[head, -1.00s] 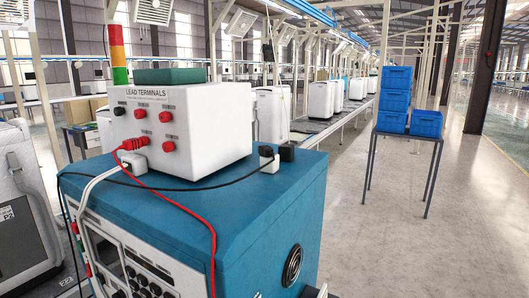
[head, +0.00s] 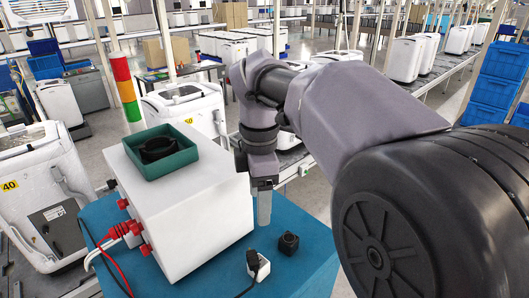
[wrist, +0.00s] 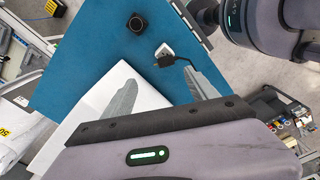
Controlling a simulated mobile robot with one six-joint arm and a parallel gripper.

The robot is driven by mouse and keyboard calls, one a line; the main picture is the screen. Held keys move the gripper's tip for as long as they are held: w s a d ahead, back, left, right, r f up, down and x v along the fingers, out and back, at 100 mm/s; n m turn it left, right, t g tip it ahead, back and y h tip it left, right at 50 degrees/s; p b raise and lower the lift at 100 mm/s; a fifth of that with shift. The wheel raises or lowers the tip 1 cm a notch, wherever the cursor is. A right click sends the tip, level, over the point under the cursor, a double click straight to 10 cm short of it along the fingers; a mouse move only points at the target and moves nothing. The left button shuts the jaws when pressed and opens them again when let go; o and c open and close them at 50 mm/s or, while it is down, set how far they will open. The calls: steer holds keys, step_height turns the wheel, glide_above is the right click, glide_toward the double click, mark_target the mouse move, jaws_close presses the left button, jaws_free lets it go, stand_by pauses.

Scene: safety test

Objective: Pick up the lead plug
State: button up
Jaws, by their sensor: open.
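A white box (head: 200,235), marked LEAD TERMINALS in the earlier head view, stands on a blue cabinet top (head: 315,265). A red plug (head: 122,231) with a red lead sits at its terminal face. A white block with a black plug and cable (head: 258,266) lies on the blue top right of the box; it also shows in the wrist view (wrist: 166,52). I cannot tell which is the lead plug. My gripper (head: 264,222) is open and empty, above the cabinet beside the box. Its spread fingers also show in the wrist view (wrist: 165,88).
A small black block with a round top (head: 288,243) stands near the white block. A green tray (head: 160,150) with a black ring-shaped thing lies on the box. A red, orange and green signal column (head: 125,88) rises behind. Blue crates (head: 495,75) are at right.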

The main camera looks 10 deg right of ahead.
steer(key=b, duration=0.2)
glide_toward(253, 257)
steer(key=f, duration=0.2)
steer(key=w+f, duration=0.1)
steer(key=shift+d+f+n+b, duration=0.25)
steer(key=shift+f+n+b, duration=0.05)
steer(key=shift+f+n, duration=0.1)
steer(key=f, duration=0.3)
steer(key=s+a+f, duration=0.1)
steer(key=f, duration=0.1)
steer(key=shift+w+d+f, duration=0.15)
steer(key=shift+f, duration=0.05)
steer(key=shift+r, duration=0.1)
steer(key=c, duration=0.5)
jaws_close()
steer(key=shift+r, duration=0.1)
